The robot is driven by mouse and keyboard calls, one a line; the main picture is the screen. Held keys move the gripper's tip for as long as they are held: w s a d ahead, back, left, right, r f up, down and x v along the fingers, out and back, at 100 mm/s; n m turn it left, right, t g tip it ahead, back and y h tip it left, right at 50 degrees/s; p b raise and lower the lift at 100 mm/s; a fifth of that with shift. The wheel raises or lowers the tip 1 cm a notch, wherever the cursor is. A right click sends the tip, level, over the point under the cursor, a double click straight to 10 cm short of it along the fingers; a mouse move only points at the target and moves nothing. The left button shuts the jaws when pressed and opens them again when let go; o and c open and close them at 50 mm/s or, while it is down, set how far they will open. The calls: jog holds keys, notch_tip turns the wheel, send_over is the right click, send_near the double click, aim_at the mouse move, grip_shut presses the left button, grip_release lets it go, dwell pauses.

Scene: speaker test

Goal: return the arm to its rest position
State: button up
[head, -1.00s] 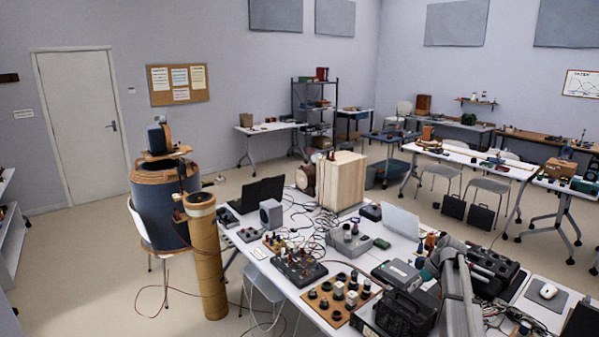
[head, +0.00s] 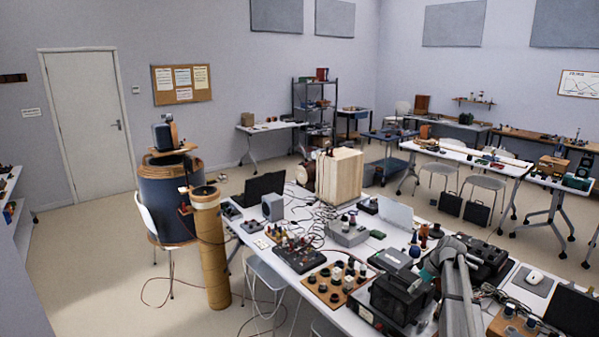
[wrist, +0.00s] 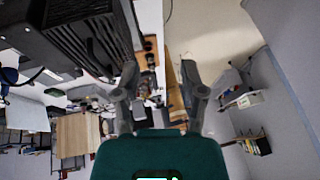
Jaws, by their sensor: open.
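My gripper (wrist: 160,82) shows in the wrist view with its two grey fingers spread apart and nothing between them. The green gripper body fills the bottom middle of that view. In the head view my grey arm (head: 457,300) rises from the bottom edge at the right, in front of the long white table. Its end overlaps the equipment there, and I cannot make out the fingers in that view. In the wrist view a black, ribbed device (wrist: 85,40) is close at the upper left, apart from the fingers as far as I can tell.
The long table holds a black device (head: 402,297), a wooden box (head: 340,178), a laptop (head: 262,187) and several cables. A tall brown cylinder (head: 211,255) and a chair (head: 150,225) stand at the left. The floor (head: 90,270) at the lower left is clear.

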jog(key=s+a+f+m+g+h+b, duration=0.1)
jog(key=s+a+f+b, duration=0.4)
jog(key=s+a, duration=0.6)
jog(key=s+a+f+m+g+h+b, duration=0.1)
jog(key=s+a+f+m+h+b, duration=0.2)
jog(key=s+a+f+m, duration=0.3)
jog(key=s+a+b, duration=0.1)
jog(key=s+a, duration=0.3)
jog(key=s, duration=0.5)
jog(key=shift+a+f+b, duration=0.35)
jog(key=shift+a+f, duration=0.05)
jog(key=shift+w, duration=0.1)
dwell(0.6)
jog(key=shift+c, duration=0.4)
